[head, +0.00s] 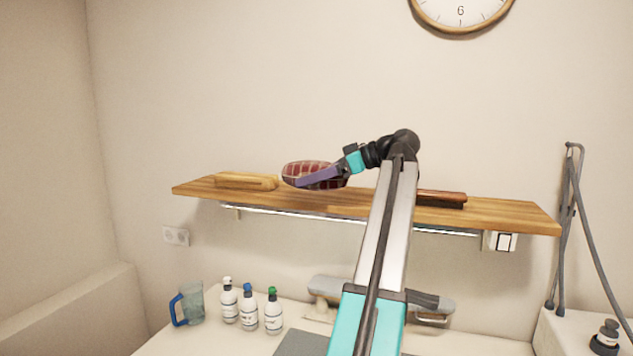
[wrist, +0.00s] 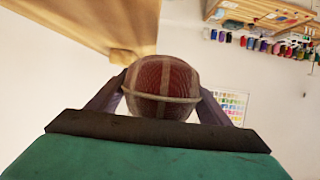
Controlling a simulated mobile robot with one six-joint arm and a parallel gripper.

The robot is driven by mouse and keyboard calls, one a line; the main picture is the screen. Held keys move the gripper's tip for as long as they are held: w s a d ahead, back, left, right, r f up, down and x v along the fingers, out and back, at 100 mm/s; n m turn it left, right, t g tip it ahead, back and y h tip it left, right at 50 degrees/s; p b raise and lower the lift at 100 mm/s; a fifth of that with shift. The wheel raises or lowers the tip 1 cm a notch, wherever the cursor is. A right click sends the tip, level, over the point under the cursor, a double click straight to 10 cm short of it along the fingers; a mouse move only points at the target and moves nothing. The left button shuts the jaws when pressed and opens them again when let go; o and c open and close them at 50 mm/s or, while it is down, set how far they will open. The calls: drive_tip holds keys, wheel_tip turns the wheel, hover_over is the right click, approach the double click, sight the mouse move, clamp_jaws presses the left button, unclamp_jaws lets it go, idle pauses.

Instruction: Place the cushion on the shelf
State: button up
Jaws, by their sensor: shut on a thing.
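The cushion is a small round red plaid pincushion (head: 305,171) with a pale band, and it fills the middle of the wrist view (wrist: 165,75). My gripper (head: 314,179) is shut on it, with one purple finger on each side (wrist: 165,91). The wooden shelf (head: 520,215) is fixed to the wall, and in the head view the cushion appears at the shelf's left-middle part. In the wrist view the shelf (wrist: 90,22) lies at upper left, beside the cushion. I cannot tell whether the cushion touches the shelf top.
A pale wooden piece (head: 245,181) lies on the shelf left of the cushion. A brown object (head: 442,198) lies to the right, partly behind my arm. Below, a white worktop holds a jug (head: 190,304), several bottles (head: 249,309) and a grey object (head: 430,300).

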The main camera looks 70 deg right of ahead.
drive_tip(key=p, duration=0.4)
hover_over(315, 194)
drive_tip(key=shift+d+f, duration=0.2)
drive_tip(key=shift+f, duration=0.2)
drive_tip(key=shift+f, duration=0.1)
drive_tip(key=shift+a+f+p, duration=0.1)
drive_tip(key=shift+f+p, duration=0.4)
drive_tip(key=shift+f, duration=0.35)
drive_tip(key=shift+f+p, duration=0.3)
drive_tip(key=shift+f, duration=0.55)
drive_tip(key=shift+f, duration=0.2)
drive_tip(key=o, duration=1.4)
drive_tip(key=shift+o, duration=0.2)
drive_tip(key=shift+r, duration=0.15)
